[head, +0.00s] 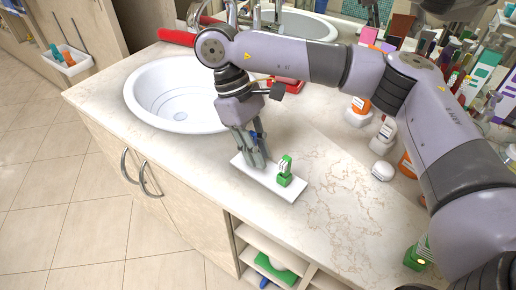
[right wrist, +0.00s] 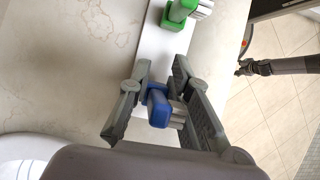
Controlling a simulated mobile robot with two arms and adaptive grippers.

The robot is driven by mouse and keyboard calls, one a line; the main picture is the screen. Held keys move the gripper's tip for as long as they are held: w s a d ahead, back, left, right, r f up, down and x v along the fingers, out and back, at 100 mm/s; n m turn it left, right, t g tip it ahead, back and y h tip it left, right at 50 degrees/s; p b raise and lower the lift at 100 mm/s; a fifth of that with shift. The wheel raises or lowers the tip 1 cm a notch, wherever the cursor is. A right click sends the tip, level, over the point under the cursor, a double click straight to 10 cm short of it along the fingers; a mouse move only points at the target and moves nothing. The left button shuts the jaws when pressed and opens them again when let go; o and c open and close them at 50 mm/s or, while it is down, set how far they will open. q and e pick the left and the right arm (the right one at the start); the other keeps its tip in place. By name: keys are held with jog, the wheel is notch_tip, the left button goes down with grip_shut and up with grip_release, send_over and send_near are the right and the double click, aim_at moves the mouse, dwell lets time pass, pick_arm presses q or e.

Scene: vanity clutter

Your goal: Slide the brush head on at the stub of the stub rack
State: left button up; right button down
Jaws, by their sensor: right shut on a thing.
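The white stub rack (head: 240,163) lies near the front edge of the vanity top. It also shows in the right wrist view (right wrist: 160,45). A green piece (head: 285,172) stands on its right part; it also shows at the top of the right wrist view (right wrist: 178,14). My right gripper (head: 258,162) is low over the rack's left part, shut on a blue brush head (right wrist: 158,106) with a grey part. The fingers hide much of it and what is beneath, so I cannot tell whether it touches a stub. A grey arm, apparently my left, shows small in the right wrist view; its fingers are unclear.
The white sink (head: 150,98) is left of the rack. White and orange bottles (head: 358,110) and a round white jar (head: 383,171) stand to the right, before dense clutter. The counter (head: 335,195) right of the rack is clear. An open shelf (head: 262,250) lies below.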

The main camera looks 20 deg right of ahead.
jog(key=shift+f+b, duration=0.55)
jog(key=shift+f, duration=0.15)
jog(key=c, duration=1.4)
grip_release()
jog(key=shift+r, duration=0.1)
jog(key=v, duration=1.2)
jog(key=shift+a, duration=0.1)
